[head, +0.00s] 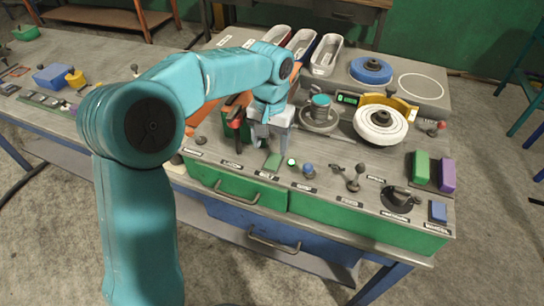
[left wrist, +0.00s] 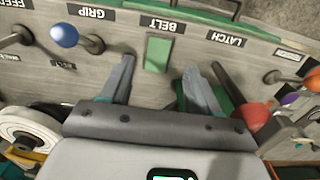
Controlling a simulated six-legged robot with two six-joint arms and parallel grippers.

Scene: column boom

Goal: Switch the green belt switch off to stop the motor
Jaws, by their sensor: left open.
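In the left wrist view the same switch (left wrist: 158,54) lies beside the BELT label (left wrist: 161,26). My left gripper (head: 266,143) is open and empty, pointing down just behind the switch. In the left wrist view its two fingertips (left wrist: 158,66) stand apart, one to each side of the switch's near end. I see no contact. Whether the switch is on or off I cannot tell. My right gripper is not in view.
A red-knobbed lever in a green block (head: 236,125) stands close left of the gripper.

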